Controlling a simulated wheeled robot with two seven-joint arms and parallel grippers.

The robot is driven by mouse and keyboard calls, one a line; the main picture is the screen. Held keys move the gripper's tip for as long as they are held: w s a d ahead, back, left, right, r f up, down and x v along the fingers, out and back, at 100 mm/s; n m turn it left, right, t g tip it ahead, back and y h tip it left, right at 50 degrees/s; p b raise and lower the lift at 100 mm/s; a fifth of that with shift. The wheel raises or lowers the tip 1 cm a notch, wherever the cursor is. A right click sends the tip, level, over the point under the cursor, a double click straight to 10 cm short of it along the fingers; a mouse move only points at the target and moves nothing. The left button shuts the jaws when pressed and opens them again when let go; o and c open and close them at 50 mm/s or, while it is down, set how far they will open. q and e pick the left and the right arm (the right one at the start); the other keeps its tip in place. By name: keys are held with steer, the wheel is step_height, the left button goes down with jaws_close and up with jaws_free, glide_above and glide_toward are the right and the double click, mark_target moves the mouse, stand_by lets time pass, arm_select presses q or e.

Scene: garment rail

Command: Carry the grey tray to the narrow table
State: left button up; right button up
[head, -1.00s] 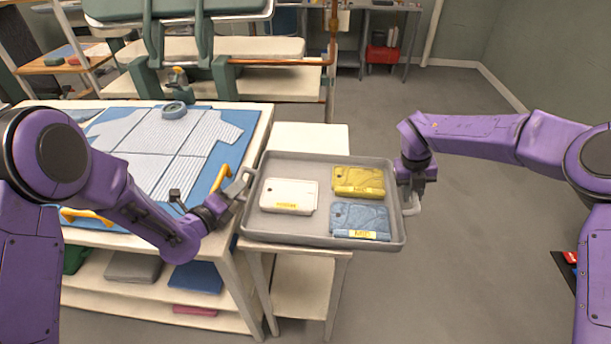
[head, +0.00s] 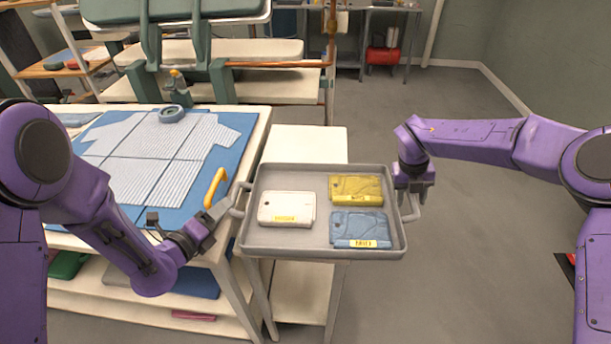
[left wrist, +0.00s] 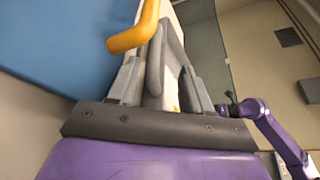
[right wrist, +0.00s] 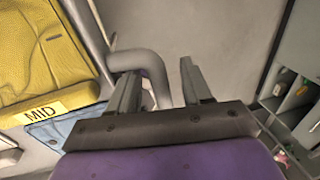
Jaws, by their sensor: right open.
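The grey tray (head: 320,250) is level in the head view, in front of and partly over a narrow white table (head: 315,142). It holds a white folded garment (head: 287,208), a yellow one (head: 356,190) and a blue one (head: 361,227), each labelled. My left gripper (head: 224,213) is at the tray's left handle; in the left wrist view the handle (left wrist: 155,70) lies between its parted fingers, with a gap on one side. My right gripper (head: 412,192) is open at the right handle; in the right wrist view that handle (right wrist: 150,62) reaches between its fingers. Contact is unclear.
A large table with a blue mat (head: 225,160), a striped shirt (head: 165,150) and a yellow handle (head: 215,187) stands on the left. A white rack with a copper rail (head: 275,65) stands behind. Grey floor (head: 470,270) is clear on the right.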

arm_select(q)
steer(key=shift+s+a+r, duration=0.3)
steer(key=shift+s+a, duration=0.25)
steer(key=shift+a, duration=0.05)
steer(key=shift+s+a+r, duration=0.25)
steer(key=shift+s+a, duration=0.3)
steer(key=shift+w+d+r, duration=0.1)
steer(key=shift+w+d, duration=0.1)
steer(key=shift+d, duration=0.45)
arm_select(e)
steer(key=shift+s+a+r, duration=0.15)
steer(key=shift+a+r, duration=0.05)
arm_select(q)
steer(key=shift+d, duration=0.15)
arm_select(e)
steer(key=o, duration=0.3)
steer(key=shift+d, duration=0.15)
steer(key=o, duration=0.5)
arm_select(q)
steer(key=shift+a, duration=0.45)
arm_select(e)
steer(key=shift+a+r, duration=0.15)
steer(key=shift+a, duration=0.35)
arm_select(q)
steer(key=shift+d, duration=0.15)
arm_select(e)
steer(key=shift+d, duration=0.15)
